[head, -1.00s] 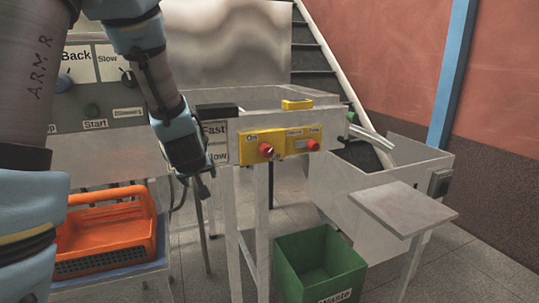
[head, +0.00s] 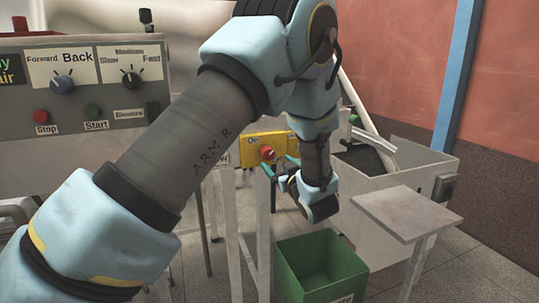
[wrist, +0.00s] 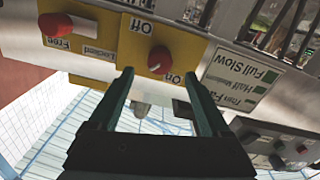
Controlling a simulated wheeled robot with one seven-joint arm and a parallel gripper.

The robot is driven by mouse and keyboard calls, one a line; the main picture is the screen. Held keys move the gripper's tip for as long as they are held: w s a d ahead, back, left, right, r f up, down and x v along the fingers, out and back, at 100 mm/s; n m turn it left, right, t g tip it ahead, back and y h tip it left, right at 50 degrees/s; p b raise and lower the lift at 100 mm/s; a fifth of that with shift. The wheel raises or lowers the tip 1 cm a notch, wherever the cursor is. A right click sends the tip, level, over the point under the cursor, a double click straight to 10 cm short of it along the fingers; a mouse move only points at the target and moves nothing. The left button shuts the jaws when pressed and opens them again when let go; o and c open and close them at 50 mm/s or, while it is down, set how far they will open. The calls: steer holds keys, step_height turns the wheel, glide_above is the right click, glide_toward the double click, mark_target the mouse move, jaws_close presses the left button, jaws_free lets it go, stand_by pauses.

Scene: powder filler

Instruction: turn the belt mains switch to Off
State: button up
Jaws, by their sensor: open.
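The belt mains switch (head: 267,153) is a round red knob on a yellow plate (head: 250,151). In the wrist view the knob (wrist: 160,60) sits between the upside-down labels "Off" and "On". A small white mark shows on its lower left, but I cannot tell surely which label it points to. My gripper (head: 279,165) is in front of the plate in the head view. In the wrist view my gripper (wrist: 160,82) is open and empty, its two dark green fingers reaching toward the knob from either side, with no clear contact.
A green bin (head: 318,268) stands below. A grey control panel (head: 85,85) is at left, a small table (head: 405,210) at right.

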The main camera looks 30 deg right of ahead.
mark_target(270, 156)
steer(key=w, duration=0.2)
steer(key=w+p, duration=0.1)
steer(key=w, duration=0.2)
steer(key=w+d, duration=0.1)
steer(key=w, duration=0.1)
steer(key=shift+w+p, duration=0.3)
steer(key=shift+p, duration=0.1)
jaws_close()
